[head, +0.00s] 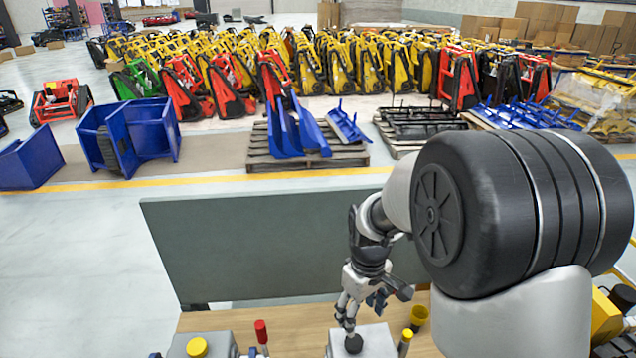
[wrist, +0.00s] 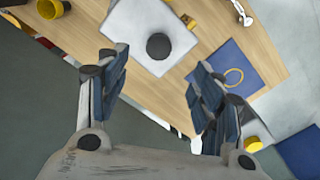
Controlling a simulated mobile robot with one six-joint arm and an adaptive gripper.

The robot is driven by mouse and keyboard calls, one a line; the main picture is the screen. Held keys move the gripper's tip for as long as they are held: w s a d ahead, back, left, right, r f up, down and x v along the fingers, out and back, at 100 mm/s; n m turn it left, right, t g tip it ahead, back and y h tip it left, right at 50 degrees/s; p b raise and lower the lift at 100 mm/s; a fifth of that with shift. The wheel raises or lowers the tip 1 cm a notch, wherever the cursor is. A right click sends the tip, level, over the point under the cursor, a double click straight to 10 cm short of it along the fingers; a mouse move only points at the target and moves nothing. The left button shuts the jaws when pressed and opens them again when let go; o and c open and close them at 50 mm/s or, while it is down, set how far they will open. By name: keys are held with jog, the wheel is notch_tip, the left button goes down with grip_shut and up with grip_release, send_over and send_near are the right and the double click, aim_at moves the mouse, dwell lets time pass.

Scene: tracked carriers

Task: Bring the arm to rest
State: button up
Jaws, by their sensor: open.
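My gripper (head: 362,303) hangs from my arm over the wooden table (head: 300,321), at its far side near the middle. In the wrist view my gripper (wrist: 160,62) has its two dark blue fingers wide apart with nothing between them. Beyond the fingertips is a pale square box (wrist: 128,32) with a round black knob (wrist: 158,46). In the head view the black knob (head: 353,343) is just below my gripper. The fingers look apart from it, but the exact gap is hard to tell.
A red-topped lever (head: 262,332) and a yellow button (head: 197,347) are left of the knob. A yellow cup (head: 419,315) is to the right. A grey-green panel (head: 250,245) stands behind the table. A blue square (wrist: 225,72) with a yellow ring lies on the tabletop.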

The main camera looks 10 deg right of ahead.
jog(key=s+m+t+b, duration=0.4)
jog(key=s+m+b, duration=0.2)
jog(key=s+b, duration=1.1)
jog(key=s, duration=0.3)
jog(key=shift+s+a+t, duration=0.15)
jog(key=shift+s+t, duration=0.15)
jog(key=shift+s, duration=0.05)
jog(key=shift+c, duration=0.5)
